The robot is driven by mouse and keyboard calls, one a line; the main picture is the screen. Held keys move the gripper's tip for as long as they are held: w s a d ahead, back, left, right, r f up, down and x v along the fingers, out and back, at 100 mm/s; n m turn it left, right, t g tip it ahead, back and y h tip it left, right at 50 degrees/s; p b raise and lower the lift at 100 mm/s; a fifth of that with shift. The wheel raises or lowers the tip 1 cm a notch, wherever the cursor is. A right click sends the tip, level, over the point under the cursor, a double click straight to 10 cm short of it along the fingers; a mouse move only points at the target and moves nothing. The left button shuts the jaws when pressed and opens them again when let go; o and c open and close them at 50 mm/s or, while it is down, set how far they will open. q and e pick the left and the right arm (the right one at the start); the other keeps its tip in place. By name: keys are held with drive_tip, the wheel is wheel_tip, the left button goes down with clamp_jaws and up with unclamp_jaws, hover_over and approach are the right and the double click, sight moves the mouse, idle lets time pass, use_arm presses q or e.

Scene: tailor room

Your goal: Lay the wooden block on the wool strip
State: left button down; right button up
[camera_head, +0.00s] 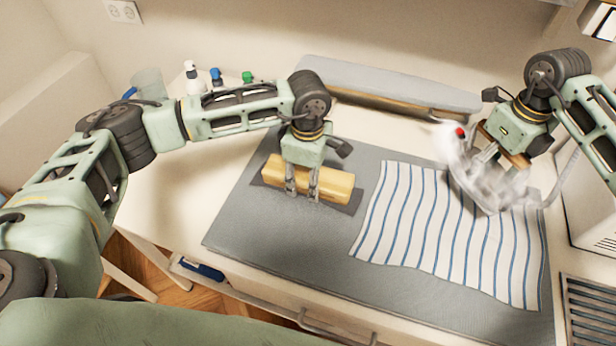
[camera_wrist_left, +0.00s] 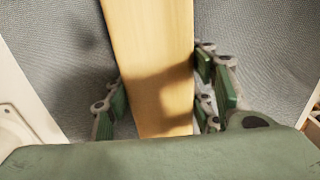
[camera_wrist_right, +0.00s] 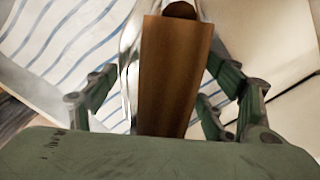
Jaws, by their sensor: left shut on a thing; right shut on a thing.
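The pale wooden block (camera_head: 335,184) is over the dark grey wool strip (camera_head: 345,207), which shows along its front and at both ends. I cannot tell whether the block touches the strip or hangs just above it. My left gripper (camera_head: 303,196) points down and is shut on the block. In the left wrist view the block (camera_wrist_left: 150,60) runs between the fingers (camera_wrist_left: 160,108). My right gripper (camera_head: 492,160) is shut on the brown wooden handle of an iron (camera_head: 480,185). The handle (camera_wrist_right: 170,75) fills the middle of the right wrist view.
A blue-striped white cloth (camera_head: 420,215) lies right of the block on a grey mat (camera_head: 280,235). White vapour or blur hides the iron's lower edge. A long ironing board (camera_head: 390,85) and several small bottles (camera_head: 217,78) stand behind. The mat's front left is clear.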

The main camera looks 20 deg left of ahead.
sight(308, 173)
use_arm(q)
drive_tip(key=c, duration=1)
unclamp_jaws()
drive_tip(key=shift+s+f, duration=0.35)
drive_tip(key=shift+f, duration=0.25)
use_arm(e)
drive_tip(key=shift+w+r, duration=0.1)
use_arm(q)
drive_tip(key=shift+o, duration=1.2)
drive_tip(key=shift+w+f, duration=0.1)
drive_tip(key=shift+w, duration=0.15)
use_arm(e)
drive_tip(key=shift+w, duration=0.25)
use_arm(q)
drive_tip(key=shift+r, duration=0.2)
use_arm(e)
drive_tip(key=shift+s, duration=0.1)
use_arm(q)
drive_tip(key=shift+r, duration=0.1)
